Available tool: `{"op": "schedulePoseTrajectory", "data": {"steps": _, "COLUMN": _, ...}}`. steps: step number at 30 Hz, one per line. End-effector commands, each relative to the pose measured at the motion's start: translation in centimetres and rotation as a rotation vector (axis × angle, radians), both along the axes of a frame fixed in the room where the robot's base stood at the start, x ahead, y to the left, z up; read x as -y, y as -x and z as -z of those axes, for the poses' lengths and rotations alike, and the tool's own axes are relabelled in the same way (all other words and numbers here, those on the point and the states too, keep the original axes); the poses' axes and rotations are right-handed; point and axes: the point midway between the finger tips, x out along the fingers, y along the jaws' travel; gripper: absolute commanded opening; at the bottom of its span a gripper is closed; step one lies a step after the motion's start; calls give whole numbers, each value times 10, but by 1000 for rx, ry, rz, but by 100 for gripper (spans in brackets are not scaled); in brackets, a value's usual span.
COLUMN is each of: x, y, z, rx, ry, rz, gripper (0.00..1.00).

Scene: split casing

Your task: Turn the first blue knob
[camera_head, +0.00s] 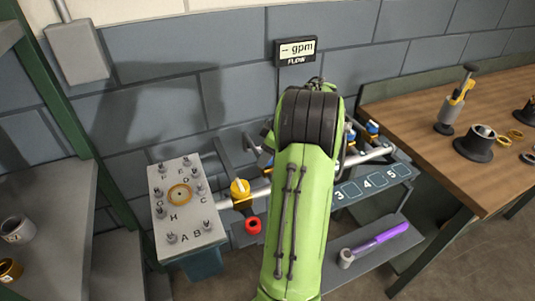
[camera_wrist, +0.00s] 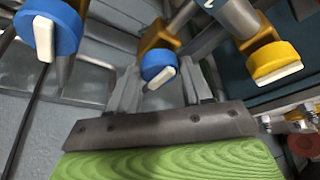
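In the wrist view, a blue knob (camera_wrist: 153,57) with a white bar handle sits on a brass-coloured valve body, straight ahead of my gripper (camera_wrist: 160,84). The two grey fingers are spread apart, one to each side of the knob in the picture, with nothing held between them. I cannot tell whether they touch it. A second blue knob (camera_wrist: 62,27) is at the upper left of the wrist view. In the head view, a blue knob (camera_head: 372,128) shows right of my green arm. My arm hides my gripper and the middle of the pipework there.
A yellow knob (camera_wrist: 272,60) sits right of the gripper. In the head view, another yellow knob (camera_head: 239,187) and a red knob (camera_head: 253,225) are left of my arm. A lettered panel (camera_head: 172,207), a flow display (camera_head: 296,50) and a wooden workbench (camera_head: 420,120) surround the pipes.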

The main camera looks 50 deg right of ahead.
Motion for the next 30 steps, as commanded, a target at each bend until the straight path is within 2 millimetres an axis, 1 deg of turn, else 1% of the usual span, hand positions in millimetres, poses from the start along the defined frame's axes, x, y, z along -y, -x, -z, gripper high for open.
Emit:
{"op": "schedulePoseTrajectory", "data": {"steps": 1, "x": 0, "y": 0, "z": 0, "rx": 0, "ry": 0, "rz": 0, "gripper": 41}}
{"op": "schedulePoseTrajectory", "data": {"steps": 6, "x": 0, "y": 0, "z": 0, "rx": 0, "ry": 0, "rz": 0, "gripper": 15}}
{"op": "schedulePoseTrajectory", "data": {"steps": 7, "x": 0, "y": 0, "z": 0, "rx": 0, "ry": 0, "rz": 0, "gripper": 13}}
{"op": "schedulePoseTrajectory", "data": {"steps": 13, "x": 0, "y": 0, "z": 0, "rx": 0, "ry": -1, "rz": 15, "gripper": 13}}
{"op": "schedulePoseTrajectory", "data": {"steps": 17, "x": -1, "y": 0, "z": 0, "rx": 1, "ry": -1, "rz": 54, "gripper": 13}}
{"op": "schedulePoseTrajectory", "data": {"steps": 23, "x": -2, "y": 0, "z": 0, "rx": 1, "ry": 0, "rz": 178, "gripper": 13}}
{"op": "schedulePoseTrajectory", "data": {"steps": 30, "x": -4, "y": -1, "z": 1, "rx": 1, "ry": 0, "rz": 394, "gripper": 13}}
